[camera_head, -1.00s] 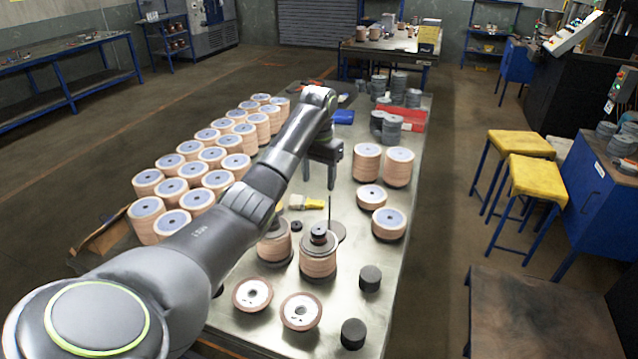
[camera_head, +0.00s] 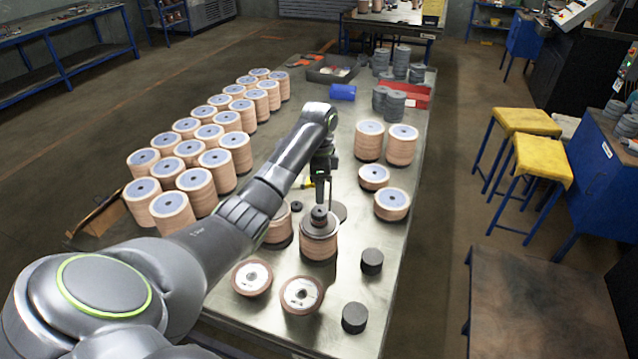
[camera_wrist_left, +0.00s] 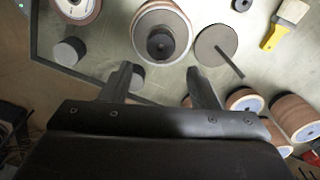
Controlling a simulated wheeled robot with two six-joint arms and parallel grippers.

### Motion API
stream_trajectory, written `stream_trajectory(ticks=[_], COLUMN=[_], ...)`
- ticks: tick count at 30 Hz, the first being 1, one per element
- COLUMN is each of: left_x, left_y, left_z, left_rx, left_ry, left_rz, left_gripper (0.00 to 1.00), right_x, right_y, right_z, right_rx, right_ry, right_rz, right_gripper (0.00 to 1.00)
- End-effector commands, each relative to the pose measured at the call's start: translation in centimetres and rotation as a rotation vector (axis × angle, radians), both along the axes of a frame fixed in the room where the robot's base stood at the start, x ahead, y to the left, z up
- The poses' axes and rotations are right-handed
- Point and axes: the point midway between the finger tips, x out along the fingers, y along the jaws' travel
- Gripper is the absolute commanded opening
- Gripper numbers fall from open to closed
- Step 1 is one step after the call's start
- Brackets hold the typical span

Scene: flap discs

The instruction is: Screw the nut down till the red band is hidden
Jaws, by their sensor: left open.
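A dark round nut (camera_head: 319,214) sits on top of a stack of tan flap discs (camera_head: 319,244), capped by a grey-brown plate. The nut also shows in the left wrist view (camera_wrist_left: 160,43), centred on the stack (camera_wrist_left: 183,30). I cannot make out a red band in either view. My left gripper (camera_head: 323,197) is above and just behind the nut in the head view. In the left wrist view its two fingers (camera_wrist_left: 162,85) are apart with nothing between them, and the nut lies beyond their tips. My right gripper is out of view.
A second stack (camera_head: 278,228) stands close left. A flat grey disc (camera_wrist_left: 216,45) with a thin rod lies beside the nut's stack. Black cylinders (camera_head: 372,261) and two loose flap discs (camera_head: 302,294) are in front. A yellow-handled brush (camera_wrist_left: 271,36) lies behind. Many stacks fill the left side.

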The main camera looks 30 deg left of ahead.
Motion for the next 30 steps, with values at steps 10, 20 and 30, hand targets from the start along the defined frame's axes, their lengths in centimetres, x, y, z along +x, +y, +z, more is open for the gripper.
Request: stream_trajectory(ticks=[10,20,30], left_x=[0.0,0.0,0.0], left_y=[0.0,0.0,0.0], left_z=[-3.0,-5.0,-7.6], left_rx=[0.0,-0.001,0.0], left_ry=[0.0,0.001,0.002], left_rz=[0.001,0.002,0.002], left_gripper=[0.55,0.55,0.55], right_x=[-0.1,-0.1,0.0], right_y=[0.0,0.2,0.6], right_z=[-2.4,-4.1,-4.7], right_rx=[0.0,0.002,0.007], right_ry=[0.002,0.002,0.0], right_rz=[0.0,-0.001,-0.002], right_gripper=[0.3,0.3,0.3])
